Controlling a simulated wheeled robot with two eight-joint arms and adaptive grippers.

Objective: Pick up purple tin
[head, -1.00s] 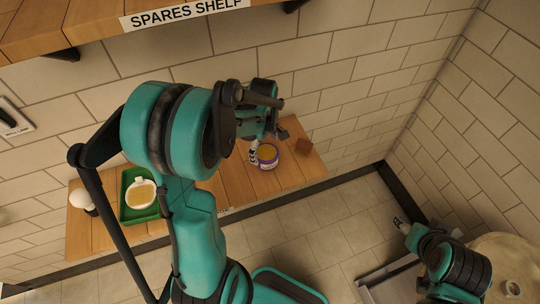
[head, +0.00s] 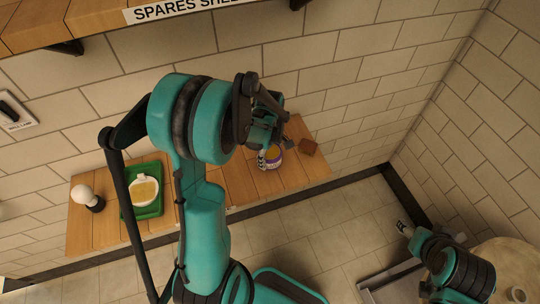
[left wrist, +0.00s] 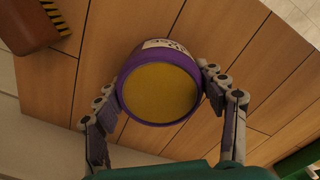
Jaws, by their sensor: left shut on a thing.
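The purple tin (head: 274,157) has a yellow-brown top and a pale label. It is at the right part of the wooden wall shelf (head: 240,190); I cannot tell whether it is clear of the boards. In the left wrist view the tin (left wrist: 160,88) shows large, top towards the camera. My left gripper (head: 275,152) is shut on it, with a finger on each side; the left gripper also shows in the left wrist view (left wrist: 160,92). My right gripper (head: 402,227) is low at the right, away from the shelf, and its fingers are too small to judge.
A green tray (head: 155,211) holding a white dish (head: 144,191) and a white-topped, dark-based object (head: 87,197) stand left. The spares shelf (head: 85,18) overhangs above.

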